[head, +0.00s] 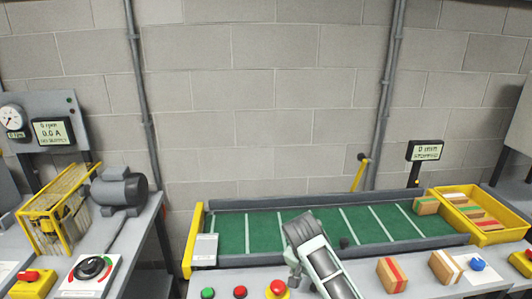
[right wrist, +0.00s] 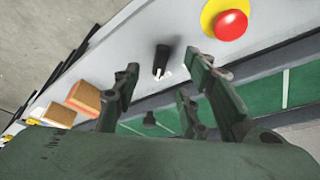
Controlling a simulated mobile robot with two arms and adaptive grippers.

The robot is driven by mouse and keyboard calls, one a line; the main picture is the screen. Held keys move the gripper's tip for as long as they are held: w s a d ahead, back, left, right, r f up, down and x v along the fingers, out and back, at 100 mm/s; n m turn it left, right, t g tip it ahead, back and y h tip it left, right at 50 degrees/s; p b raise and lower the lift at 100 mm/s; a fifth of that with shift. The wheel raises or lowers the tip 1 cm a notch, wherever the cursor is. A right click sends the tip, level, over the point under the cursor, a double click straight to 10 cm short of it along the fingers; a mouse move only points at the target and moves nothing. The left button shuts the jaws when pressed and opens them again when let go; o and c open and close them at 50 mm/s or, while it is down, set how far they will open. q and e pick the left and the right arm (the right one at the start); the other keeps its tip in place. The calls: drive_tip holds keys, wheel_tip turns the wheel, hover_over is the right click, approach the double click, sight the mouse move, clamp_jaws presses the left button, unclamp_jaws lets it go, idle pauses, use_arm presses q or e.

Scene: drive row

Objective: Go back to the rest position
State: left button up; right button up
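My right arm (head: 322,262) reaches up from the bottom of the head view, in front of the conveyor; its fingers cannot be made out there. In the right wrist view my right gripper (right wrist: 165,98) is open and empty, its fingers spread apart. A black knob (right wrist: 161,60) on the grey panel shows beyond the fingertips, apart from them as far as I can tell. My left gripper is in neither view.
The green conveyor belt (head: 262,232) is bare; its display (head: 425,150) reads stopped. A red emergency button (head: 278,288) and two striped blocks (head: 392,275) are at the front edge. A yellow tray (head: 487,237) holds several blocks. A motor bench (head: 140,240) stands left.

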drive_tip(key=s+f+n+y, duration=0.1)
drive_tip(key=s+f+n, duration=0.1)
drive_tip(key=s+f, duration=0.5)
drive_tip(key=s+f+n+y, duration=0.1)
drive_tip(key=s+f+n, duration=0.2)
drive_tip(key=s, duration=0.7)
drive_tip(key=s+d+r+n, duration=0.2)
drive_tip(key=s+n, duration=0.1)
drive_tip(key=s, duration=0.7)
drive_tip(key=s+d+r+n, duration=0.2)
drive_tip(key=s+d, duration=0.1)
drive_tip(key=s, duration=0.7)
wheel_tip(320, 180, down, 27)
drive_tip(key=s+g+b, duration=0.1)
drive_tip(key=s+d+f+g+b, duration=0.1)
drive_tip(key=s+d+f, duration=0.1)
drive_tip(key=s+f, duration=1.5)
drive_tip(key=shift+d+f+y, duration=0.2)
drive_tip(key=shift+d+y, duration=0.1)
